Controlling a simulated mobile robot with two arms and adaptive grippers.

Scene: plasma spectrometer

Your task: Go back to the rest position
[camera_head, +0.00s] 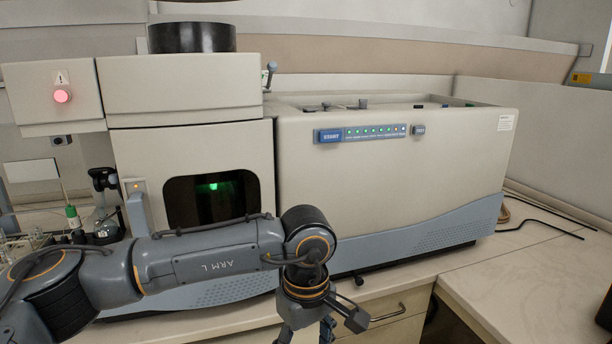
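The plasma spectrometer (400,180) is a large beige and blue-grey machine on the bench, with a lit row of indicator lights and a blue start button (329,136). Its dark window (205,198) shows a green glow. My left arm reaches in from the left across the front of the machine. My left gripper (306,333) points down at the bottom edge, in front of the bench edge. Its fingertips are cut off by the frame, so I cannot tell whether it is open or holds anything. My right gripper is not in view.
A red lit button (62,96) is on the upper left box. Glassware and a green-labelled bottle (73,216) stand at the left behind my arm. A drawer (395,318) sits below the bench.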

